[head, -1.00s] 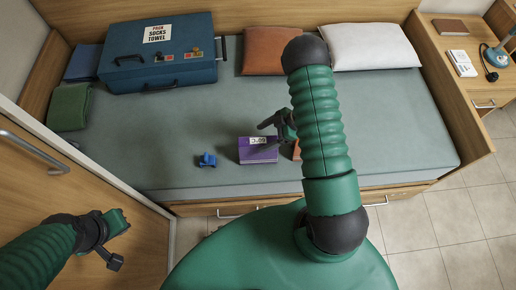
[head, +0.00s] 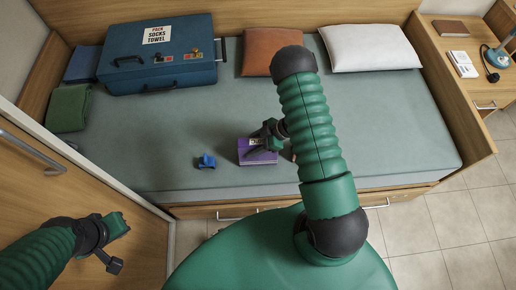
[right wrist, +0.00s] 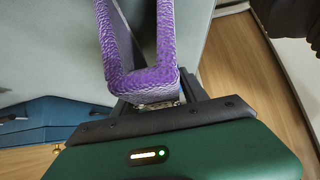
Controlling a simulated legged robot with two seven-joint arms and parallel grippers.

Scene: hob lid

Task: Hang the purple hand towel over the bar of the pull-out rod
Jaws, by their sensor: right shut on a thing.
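The purple hand towel (head: 259,157) lies folded on the bed, near its front edge. It has a fuzzy texture in the right wrist view (right wrist: 150,80), where it rises as a U shape from between the fingers. My right gripper (head: 264,143) is over the towel's far part and shut on it. My left gripper (head: 117,243) is open and empty, in front of the wooden door at the lower left. I cannot make out the pull-out rod in these views.
A small blue object (head: 206,161) lies left of the towel. A blue suitcase (head: 190,75) stands at the back left, with a green folded cloth (head: 68,108) beside it. Two pillows lie at the back. A wooden door (head: 40,200) with a metal handle is at the left. The bed's middle is clear.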

